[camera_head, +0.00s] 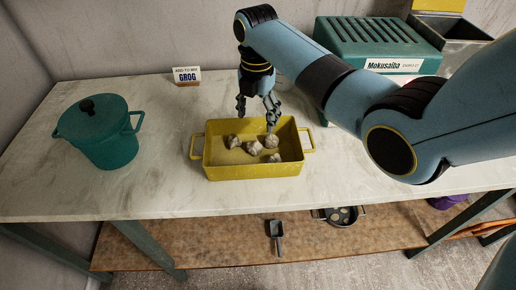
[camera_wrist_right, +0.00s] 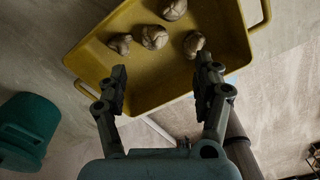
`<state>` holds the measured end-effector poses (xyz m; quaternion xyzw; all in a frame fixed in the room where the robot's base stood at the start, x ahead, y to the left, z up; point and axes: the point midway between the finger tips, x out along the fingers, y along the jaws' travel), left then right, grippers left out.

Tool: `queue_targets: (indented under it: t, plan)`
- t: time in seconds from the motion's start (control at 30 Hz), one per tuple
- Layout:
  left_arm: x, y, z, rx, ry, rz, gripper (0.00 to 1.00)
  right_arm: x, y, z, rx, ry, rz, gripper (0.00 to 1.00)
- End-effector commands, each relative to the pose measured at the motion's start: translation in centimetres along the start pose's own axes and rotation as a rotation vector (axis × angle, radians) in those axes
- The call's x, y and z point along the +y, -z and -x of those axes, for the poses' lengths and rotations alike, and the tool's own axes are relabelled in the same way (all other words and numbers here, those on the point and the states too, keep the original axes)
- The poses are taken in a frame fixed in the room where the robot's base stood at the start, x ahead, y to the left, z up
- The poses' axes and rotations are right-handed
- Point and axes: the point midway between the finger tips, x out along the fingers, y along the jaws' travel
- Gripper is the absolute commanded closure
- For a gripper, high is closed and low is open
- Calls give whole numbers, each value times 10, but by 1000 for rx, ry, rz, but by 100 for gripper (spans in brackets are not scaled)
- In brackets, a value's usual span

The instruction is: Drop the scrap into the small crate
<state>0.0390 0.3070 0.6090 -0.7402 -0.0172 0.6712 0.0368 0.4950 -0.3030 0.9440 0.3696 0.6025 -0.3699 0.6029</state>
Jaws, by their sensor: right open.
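The small crate is a yellow open box (camera_head: 255,173) with a handle at each end, on the pale worktop. Several lumpy grey-beige clay scraps (camera_head: 254,148) lie on its floor; they also show in the right wrist view (camera_wrist_right: 154,37). My right gripper (camera_head: 257,116) points down over the back edge of the crate, its fingers spread and nothing between them. In the wrist view its fingertips (camera_wrist_right: 161,76) stand apart over the crate, with the scraps just beyond them. I cannot tell its exact height. My left gripper is not in view.
A teal lidded pot (camera_head: 108,140) stands at the left of the worktop. A GROG sign (camera_head: 187,76) stands behind the crate. A teal slotted box (camera_head: 375,42) is at the back right. The worktop between pot and crate is clear.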

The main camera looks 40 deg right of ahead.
Motion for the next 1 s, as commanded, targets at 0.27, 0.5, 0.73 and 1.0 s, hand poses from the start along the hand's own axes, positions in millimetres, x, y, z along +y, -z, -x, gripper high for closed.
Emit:
queue_targets:
  t: [0.27,0.5,0.73,1.0]
  plan:
    - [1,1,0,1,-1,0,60,0,0,56,-1,-3,-1,32]
    - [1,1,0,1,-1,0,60,0,0,70,1,1,0,32]
    - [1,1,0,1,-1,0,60,0,0,70,1,0,-1,32]
    - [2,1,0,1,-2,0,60,-9,6,63,-8,-5,-67,32]
